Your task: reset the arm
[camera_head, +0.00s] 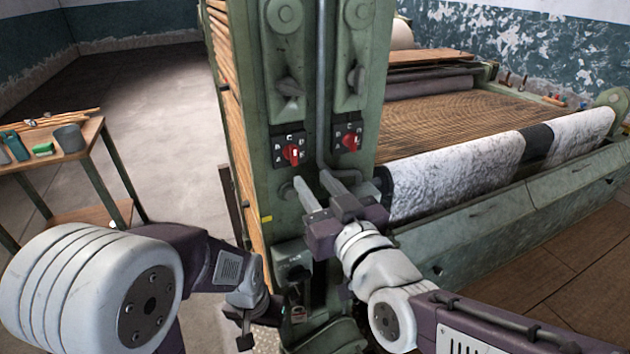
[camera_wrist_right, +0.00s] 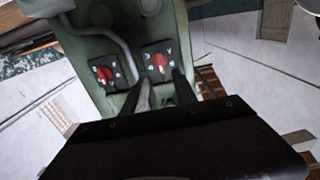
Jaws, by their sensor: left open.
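My right gripper (camera_head: 312,178) is raised in front of the green machine column (camera_head: 262,80), just below two red rotary switches. Its two fingers are apart with nothing between them; they also show in the right wrist view (camera_wrist_right: 161,82). The left red switch (camera_head: 291,153) and the right red switch (camera_head: 350,142) sit on black lettered plates. My left gripper (camera_head: 262,322) is low, near the column's lower part, open, and partly hard to make out.
Dark levers (camera_head: 289,88) sit higher. The machine's bed with white patterned rolls (camera_head: 455,177) extends right. Floor between is clear.

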